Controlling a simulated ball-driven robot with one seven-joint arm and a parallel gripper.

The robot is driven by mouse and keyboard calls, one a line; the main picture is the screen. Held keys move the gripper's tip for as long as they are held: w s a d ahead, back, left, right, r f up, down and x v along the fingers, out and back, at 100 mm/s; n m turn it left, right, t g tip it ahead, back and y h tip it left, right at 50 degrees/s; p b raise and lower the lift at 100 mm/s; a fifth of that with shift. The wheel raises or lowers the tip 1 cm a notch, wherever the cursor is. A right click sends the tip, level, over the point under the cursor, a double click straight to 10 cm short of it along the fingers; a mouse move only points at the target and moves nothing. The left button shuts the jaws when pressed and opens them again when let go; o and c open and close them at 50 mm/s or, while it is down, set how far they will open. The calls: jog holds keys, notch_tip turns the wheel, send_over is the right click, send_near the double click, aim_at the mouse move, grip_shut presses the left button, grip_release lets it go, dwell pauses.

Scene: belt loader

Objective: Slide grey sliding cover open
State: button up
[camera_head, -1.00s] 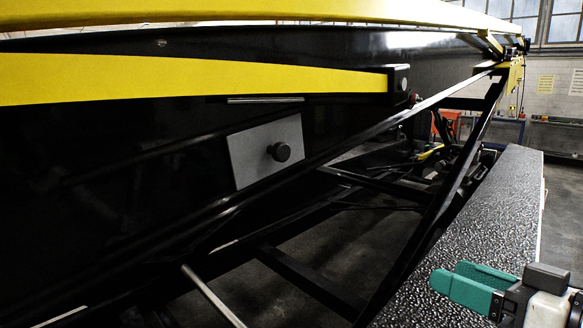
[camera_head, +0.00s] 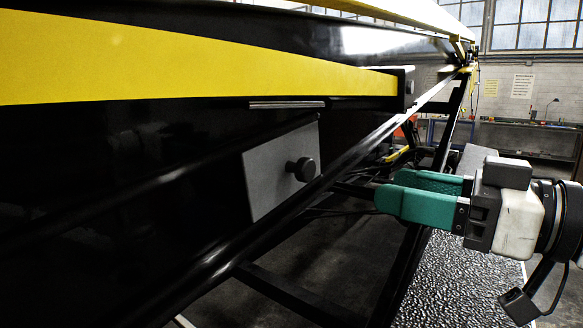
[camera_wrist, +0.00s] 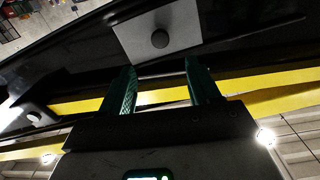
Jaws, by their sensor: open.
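The grey sliding cover (camera_head: 268,170) is a flat plate on the black side of the belt loader, with a round black knob (camera_head: 303,169) near its right edge. In the wrist view, the cover (camera_wrist: 136,31) and its knob (camera_wrist: 160,39) lie beyond the fingertips, at the top. My gripper (camera_head: 384,190) has two green fingers pointing left towards the knob. It is to the right of the knob, apart from it, and empty. In the wrist view my gripper (camera_wrist: 159,64) shows its two fingers spread apart with nothing between them.
A yellow stripe (camera_head: 200,65) crosses the loader above the cover. A textured metal surface (camera_head: 455,280) lies at lower right. A workbench stands by the far wall.

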aim_at(311, 171)
jog(key=p+x, duration=0.2)
jog(key=x, duration=0.9)
jog(key=shift+a, duration=0.1)
grip_shut()
dwell(0.4)
